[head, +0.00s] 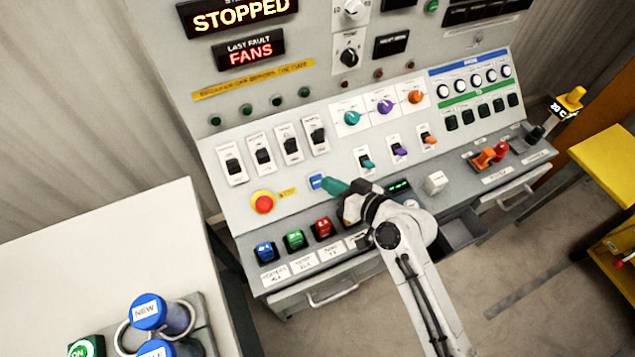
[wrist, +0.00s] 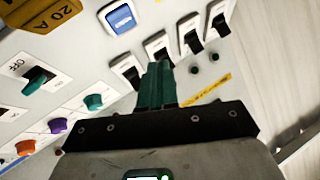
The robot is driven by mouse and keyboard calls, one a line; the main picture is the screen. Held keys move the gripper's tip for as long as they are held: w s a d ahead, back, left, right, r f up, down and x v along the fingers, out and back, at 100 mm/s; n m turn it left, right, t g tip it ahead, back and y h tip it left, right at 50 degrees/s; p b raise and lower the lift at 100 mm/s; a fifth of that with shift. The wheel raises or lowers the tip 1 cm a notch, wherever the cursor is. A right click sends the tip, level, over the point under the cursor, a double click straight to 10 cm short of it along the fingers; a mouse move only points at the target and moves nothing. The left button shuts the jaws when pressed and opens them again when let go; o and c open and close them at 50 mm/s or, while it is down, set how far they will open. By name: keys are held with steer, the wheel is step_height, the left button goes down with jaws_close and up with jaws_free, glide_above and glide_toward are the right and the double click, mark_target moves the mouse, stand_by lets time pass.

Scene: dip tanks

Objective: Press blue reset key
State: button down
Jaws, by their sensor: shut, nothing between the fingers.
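The blue reset key (head: 317,182) is a small blue key in a pale frame on the sloping panel, right of the red emergency knob. In the wrist view a blue key in a white frame (wrist: 121,17) shows at the top, left of my fingertips. My gripper (head: 331,185) has teal fingers that are shut and empty. In the head view its tips are just right of the blue key; I cannot tell whether they touch it. In the wrist view the fingertips (wrist: 158,66) are apart from the key in the picture and point toward the black rocker switches.
A red mushroom knob (head: 263,203) on a yellow base is left of the key. Several black rocker switches (head: 263,156) are above. Blue, green and red buttons (head: 294,240) line the lower ledge. A display (head: 240,14) reads STOPPED; another (head: 250,50) reads FANS.

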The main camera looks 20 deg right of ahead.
mark_target(312, 178)
steer(key=w+f+b, duration=0.1)
steer(key=f, duration=0.1)
steer(key=w+f+b, duration=0.2)
steer(key=shift+w+f+b, duration=0.6)
steer(key=shift+f+b, duration=0.05)
steer(key=shift+b, duration=0.2)
steer(key=shift+f, duration=0.1)
stand_by(1.4)
steer(key=shift+w+f+b, duration=0.2)
steer(key=shift+w+b, duration=0.05)
steer(key=shift+b, duration=0.2)
steer(key=shift+w+f+b, duration=0.25)
steer(key=shift+f+b, duration=0.1)
steer(key=shift+b, duration=0.1)
stand_by(0.5)
steer(key=shift+r, duration=0.1)
steer(key=shift+s+r+p, duration=0.5)
steer(key=shift+r+p, duration=0.05)
steer(key=shift+p, duration=0.05)
stand_by(0.3)
